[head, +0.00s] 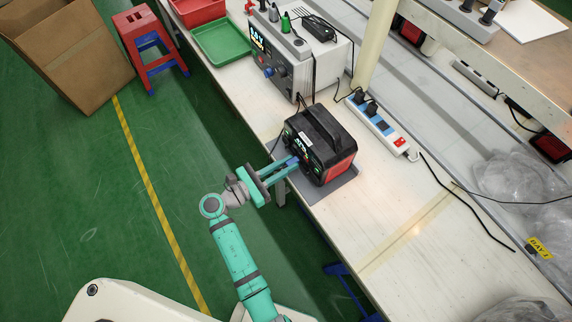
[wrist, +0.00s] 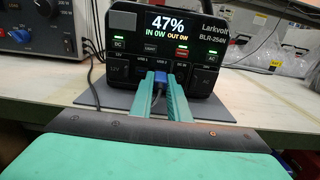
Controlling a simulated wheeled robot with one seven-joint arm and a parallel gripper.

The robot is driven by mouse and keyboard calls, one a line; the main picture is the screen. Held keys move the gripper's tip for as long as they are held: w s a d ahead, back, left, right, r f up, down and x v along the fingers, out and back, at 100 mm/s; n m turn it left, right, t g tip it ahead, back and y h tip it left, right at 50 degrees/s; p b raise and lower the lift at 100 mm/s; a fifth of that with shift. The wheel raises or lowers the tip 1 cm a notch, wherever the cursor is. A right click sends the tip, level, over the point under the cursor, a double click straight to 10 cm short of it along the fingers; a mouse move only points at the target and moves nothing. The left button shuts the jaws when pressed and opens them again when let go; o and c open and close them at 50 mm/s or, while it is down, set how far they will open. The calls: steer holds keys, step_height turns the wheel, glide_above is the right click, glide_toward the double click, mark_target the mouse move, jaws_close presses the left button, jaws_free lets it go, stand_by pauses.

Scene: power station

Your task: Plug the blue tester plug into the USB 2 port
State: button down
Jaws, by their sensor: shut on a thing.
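The black power station (head: 322,142) with red sides stands on a grey mat (head: 335,187) on the bench. In the wrist view its front panel (wrist: 120,50) faces me, with a lit screen (wrist: 168,25) reading 47%. My gripper (head: 293,162) is right at this panel. In the wrist view my gripper (wrist: 161,82) is shut on the blue tester plug (wrist: 160,77), between the two green fingers. The plug is at the panel under the USB labels. The fingers and plug hide the port behind, so I cannot tell how far the plug is in.
A bench instrument (head: 290,55) stands behind the power station. A white power strip (head: 382,127) with cables lies to the right. A green tray (head: 222,42) and red bin (head: 198,10) sit at the bench's far end. The bench's near right is clear.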

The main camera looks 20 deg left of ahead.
steer(key=shift+w+d, duration=0.1)
steer(key=shift+w, duration=0.05)
stand_by(0.3)
steer(key=c, duration=1.6)
jaws_free()
steer(key=v, duration=1)
steer(key=shift+s+a, duration=0.3)
